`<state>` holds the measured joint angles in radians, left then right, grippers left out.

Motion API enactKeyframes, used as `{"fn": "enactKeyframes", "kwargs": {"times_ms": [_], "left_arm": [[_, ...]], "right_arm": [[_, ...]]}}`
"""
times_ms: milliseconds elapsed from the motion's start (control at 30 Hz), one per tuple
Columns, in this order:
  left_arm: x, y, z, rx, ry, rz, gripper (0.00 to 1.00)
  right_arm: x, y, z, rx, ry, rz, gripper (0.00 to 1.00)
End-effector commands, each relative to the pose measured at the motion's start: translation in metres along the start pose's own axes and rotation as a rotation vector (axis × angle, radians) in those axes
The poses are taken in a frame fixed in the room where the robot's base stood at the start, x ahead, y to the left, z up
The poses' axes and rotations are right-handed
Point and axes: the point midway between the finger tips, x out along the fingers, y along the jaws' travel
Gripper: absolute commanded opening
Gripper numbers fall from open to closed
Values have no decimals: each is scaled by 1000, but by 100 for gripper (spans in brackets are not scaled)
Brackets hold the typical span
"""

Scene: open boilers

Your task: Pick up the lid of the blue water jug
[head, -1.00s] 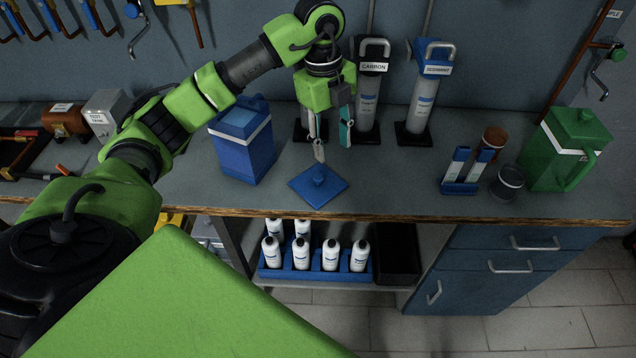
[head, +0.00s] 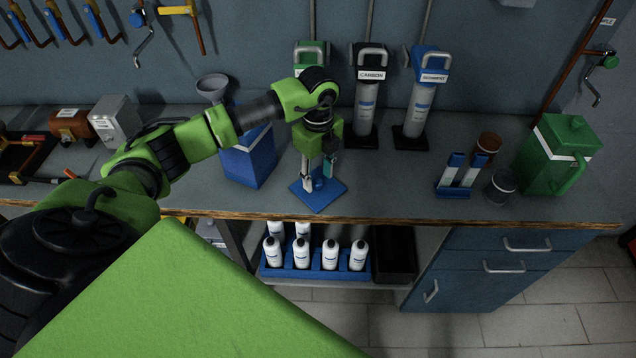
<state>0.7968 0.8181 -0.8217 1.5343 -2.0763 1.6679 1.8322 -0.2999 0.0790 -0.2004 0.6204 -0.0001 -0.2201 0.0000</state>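The blue square lid (head: 322,200) with a small knob lies flat on the workbench, in front of and to the right of the blue water jug (head: 247,160). The jug's top is partly hidden behind my arm. My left gripper (head: 318,178) points down over the lid, with its fingers apart on either side of the knob and low near the lid. I cannot tell if a finger touches the knob. My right gripper is not in view.
Carbon (head: 366,105) and sediment (head: 420,105) filter housings stand at the back, with a green-topped one (head: 310,60) beside them. A grey funnel (head: 213,88) stands behind the jug. A green jug (head: 560,152) stands at right.

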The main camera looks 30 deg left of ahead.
Motion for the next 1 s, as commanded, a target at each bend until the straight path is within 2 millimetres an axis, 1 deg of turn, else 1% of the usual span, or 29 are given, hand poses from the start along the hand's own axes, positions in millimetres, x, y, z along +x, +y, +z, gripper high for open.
{"fn": "enactKeyframes", "kwargs": {"times_ms": [33,133,367,400,467,500,533,867,1000], "left_arm": [[5,1,-1,0,2,3,38],[15,0,-1,1,1,1,38],[18,0,0,2,0,-1,38],[18,0,0,2,0,-1,36],[18,0,0,2,0,-1,20],[18,0,0,2,0,-1,10],[18,0,0,2,0,-1,4],[17,0,0,1,0,-1,3],[13,-1,0,0,1,-3,3]], "right_arm": [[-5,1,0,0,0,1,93],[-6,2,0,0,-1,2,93],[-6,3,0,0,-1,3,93],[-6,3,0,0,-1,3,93],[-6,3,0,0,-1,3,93],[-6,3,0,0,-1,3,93],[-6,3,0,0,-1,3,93],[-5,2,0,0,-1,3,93],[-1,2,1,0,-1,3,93]]}}
